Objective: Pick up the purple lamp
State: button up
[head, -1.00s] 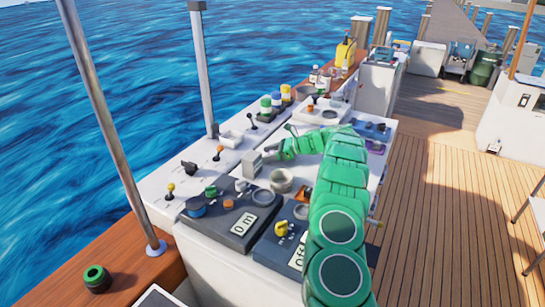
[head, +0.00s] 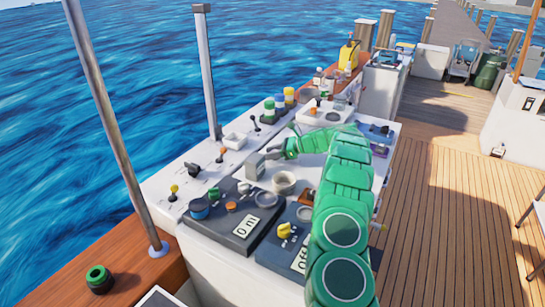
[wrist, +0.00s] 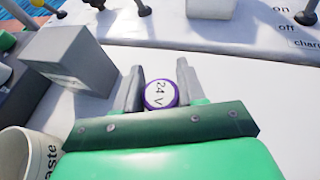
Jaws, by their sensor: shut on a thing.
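The purple lamp (wrist: 160,94) is a round white disc with a purple rim, marked "24 V". In the wrist view it sits between the two fingers of my gripper (wrist: 158,88), which is shut on it. I cannot tell whether the lamp is seated on the white panel or clear of it. In the head view my gripper (head: 272,154) is low over the white console, beside a grey block. The lamp cannot be made out there.
The grey block (wrist: 66,60) stands close left of my gripper. A white cup marked "waste" (wrist: 28,155) is nearer, at lower left; it also shows in the head view (head: 284,183). Levers and knobs line the console. Wooden deck (head: 440,220) lies open to the right.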

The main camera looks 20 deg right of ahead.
jog(key=shift+r, duration=0.75)
jog(key=shift+s+a+r, duration=0.1)
jog(key=shift+s+r, duration=0.8)
jog(key=shift+r, duration=0.25)
jog(key=s+a+r, duration=0.1)
jog(key=s+r, duration=0.6)
jog(key=s, duration=0.5)
jog(key=shift+a+r, duration=0.2)
jog(key=shift+r, duration=0.15)
